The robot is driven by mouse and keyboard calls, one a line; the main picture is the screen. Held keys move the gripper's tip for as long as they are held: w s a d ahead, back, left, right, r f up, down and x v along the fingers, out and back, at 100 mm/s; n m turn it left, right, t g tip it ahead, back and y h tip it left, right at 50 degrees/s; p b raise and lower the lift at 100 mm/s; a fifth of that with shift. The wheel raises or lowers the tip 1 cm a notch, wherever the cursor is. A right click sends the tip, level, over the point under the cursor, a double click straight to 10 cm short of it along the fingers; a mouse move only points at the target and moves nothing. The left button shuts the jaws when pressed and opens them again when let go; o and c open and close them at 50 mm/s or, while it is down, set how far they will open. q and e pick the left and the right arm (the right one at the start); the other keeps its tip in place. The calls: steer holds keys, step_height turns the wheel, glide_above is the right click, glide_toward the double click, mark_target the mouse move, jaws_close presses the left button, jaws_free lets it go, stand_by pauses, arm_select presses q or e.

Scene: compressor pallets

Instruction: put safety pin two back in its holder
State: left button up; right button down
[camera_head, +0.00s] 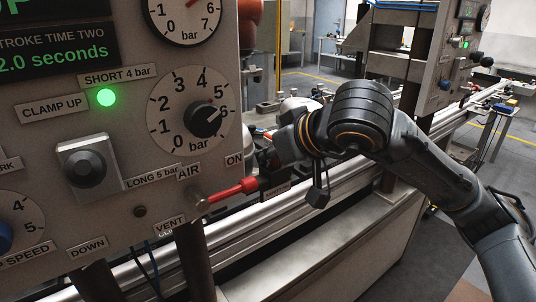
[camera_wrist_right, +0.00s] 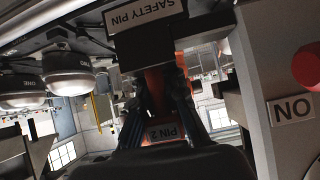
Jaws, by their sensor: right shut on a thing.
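Safety pin two is a red pin (camera_wrist_right: 155,88) with a tag (camera_wrist_right: 163,132) that reads PIN 2, upside down in the right wrist view. My right gripper (camera_wrist_right: 160,108) is shut on it, with a dark finger on each side. The dark holder (camera_wrist_right: 125,52) with a SAFETY PIN label (camera_wrist_right: 146,14) is just above the pin in that view. I cannot tell how far the pin is in it. In the head view my right gripper (camera_head: 266,158) is beside the panel's right edge, and the pin cannot be made out. My left gripper is not in view.
The control panel (camera_head: 130,130) with gauges fills the left of the head view. Metal rails (camera_head: 330,190) run behind. White domed units (camera_wrist_right: 68,72) show in the wrist view.

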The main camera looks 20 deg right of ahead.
steer(key=shift+f, duration=0.1)
steer(key=c, duration=1.3)
jaws_free()
steer(key=shift+c, duration=0.2)
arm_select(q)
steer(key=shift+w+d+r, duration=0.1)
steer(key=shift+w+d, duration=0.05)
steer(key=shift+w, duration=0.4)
arm_select(e)
steer(key=shift+f, duration=0.15)
steer(key=shift+a, duration=0.1)
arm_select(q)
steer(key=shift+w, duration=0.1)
arm_select(e)
steer(key=shift+s, duration=0.1)
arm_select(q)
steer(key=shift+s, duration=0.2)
arm_select(e)
steer(key=v, duration=0.8)
steer(key=shift+w, duration=0.2)
steer(key=shift+s, duration=0.1)
